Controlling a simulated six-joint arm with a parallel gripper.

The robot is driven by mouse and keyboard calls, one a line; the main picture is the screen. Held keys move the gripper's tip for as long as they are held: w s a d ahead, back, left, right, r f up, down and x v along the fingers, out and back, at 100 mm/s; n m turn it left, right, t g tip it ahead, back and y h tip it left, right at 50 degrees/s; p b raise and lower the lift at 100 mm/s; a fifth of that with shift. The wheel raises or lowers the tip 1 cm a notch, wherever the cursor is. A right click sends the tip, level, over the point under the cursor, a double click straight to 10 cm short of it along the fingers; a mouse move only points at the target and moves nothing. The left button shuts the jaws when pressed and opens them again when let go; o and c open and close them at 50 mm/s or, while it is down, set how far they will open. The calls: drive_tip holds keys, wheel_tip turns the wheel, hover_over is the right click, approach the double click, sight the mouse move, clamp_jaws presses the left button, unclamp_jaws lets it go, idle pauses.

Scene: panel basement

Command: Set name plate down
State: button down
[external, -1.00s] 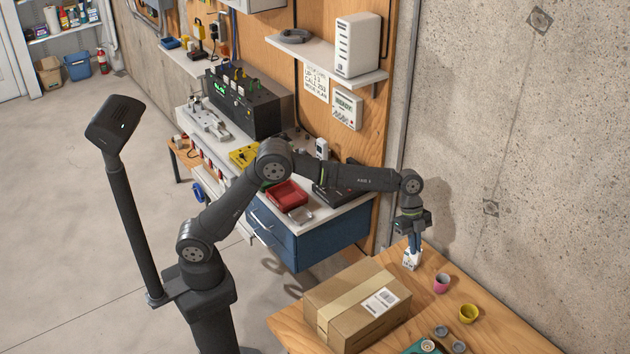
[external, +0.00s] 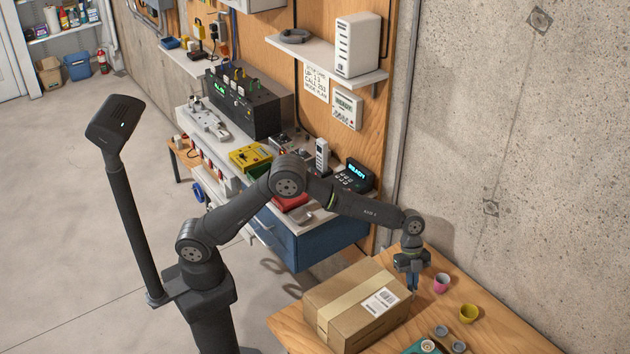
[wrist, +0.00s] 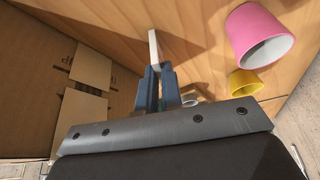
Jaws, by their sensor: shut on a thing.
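My gripper (external: 411,280) is over the wooden table, close beside the right end of the cardboard box. In the wrist view its blue fingers (wrist: 158,76) are shut on the name plate (wrist: 153,45), which shows as a thin pale strip seen nearly edge-on. In the external view the plate is hidden behind the box and the gripper. I cannot tell whether its lower edge touches the table.
A taped cardboard box (external: 352,303) stands left of my gripper. A pink cup (external: 441,283) and a yellow cup (external: 468,313) stand to the right. A teal item with round parts (external: 428,346) lies at the front. Bare wood (external: 503,333) shows at the right.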

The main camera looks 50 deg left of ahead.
drive_tip(key=shift+f, duration=0.15)
drive_tip(key=c, duration=1.6)
unclamp_jaws()
drive_tip(key=v, duration=1.2)
drive_tip(key=x, duration=1.1)
drive_tip(key=shift+d, duration=0.1)
drive_tip(key=shift+d+f, duration=0.2)
drive_tip(key=shift+s+r, duration=0.1)
drive_tip(key=shift+r, duration=2.05)
